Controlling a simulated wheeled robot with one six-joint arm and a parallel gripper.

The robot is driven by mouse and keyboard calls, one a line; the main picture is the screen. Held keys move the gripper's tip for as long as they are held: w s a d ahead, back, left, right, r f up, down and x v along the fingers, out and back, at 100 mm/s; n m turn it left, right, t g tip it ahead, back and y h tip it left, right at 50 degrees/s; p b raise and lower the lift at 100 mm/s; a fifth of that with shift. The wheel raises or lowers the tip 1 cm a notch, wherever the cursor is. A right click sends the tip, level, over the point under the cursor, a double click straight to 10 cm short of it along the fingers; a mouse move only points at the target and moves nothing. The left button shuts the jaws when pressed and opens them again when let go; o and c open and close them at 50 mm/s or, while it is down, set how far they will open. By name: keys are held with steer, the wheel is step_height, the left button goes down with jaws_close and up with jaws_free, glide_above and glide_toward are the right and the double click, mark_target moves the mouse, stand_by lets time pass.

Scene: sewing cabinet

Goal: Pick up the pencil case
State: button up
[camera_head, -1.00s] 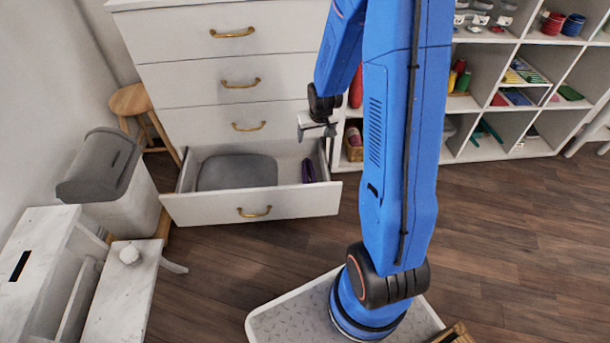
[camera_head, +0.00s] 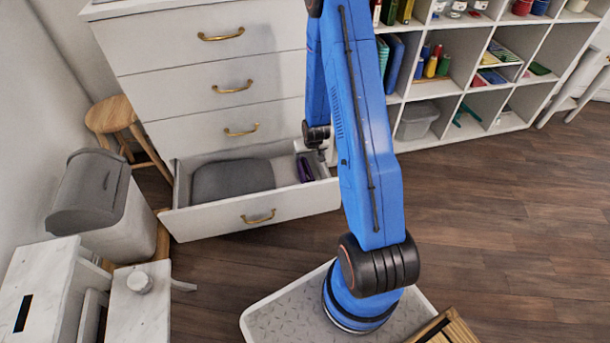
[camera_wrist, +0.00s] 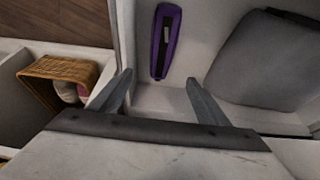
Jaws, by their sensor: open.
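The pencil case (camera_head: 304,169), long, narrow and purple, lies in the open bottom drawer (camera_head: 252,213), near its right end. In the wrist view the pencil case (camera_wrist: 166,42) stands nearly lengthwise beyond my fingertips, with a pale label or strip on top. My gripper (camera_wrist: 158,82) is open and empty, with its two fingers apart and the pencil case ahead of the gap, not touching. In the head view my gripper (camera_head: 308,148) is at the drawer's right end, partly hidden by my arm.
A grey cushion-like thing (camera_head: 232,179) fills the drawer's left part. In the wrist view a wicker basket (camera_wrist: 62,68) sits in a compartment at the left. The shelf unit (camera_head: 420,143) stands right of the drawers. A grey-lidded bin (camera_head: 110,215) and wooden stool (camera_head: 112,115) stand left.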

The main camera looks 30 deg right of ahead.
mark_target(305, 168)
steer(key=x, duration=1)
steer(key=shift+w+f, duration=0.1)
steer(key=shift+f, duration=0.1)
steer(key=shift+x, duration=2.6)
steer(key=shift+a, duration=0.15)
steer(key=c, duration=1.2)
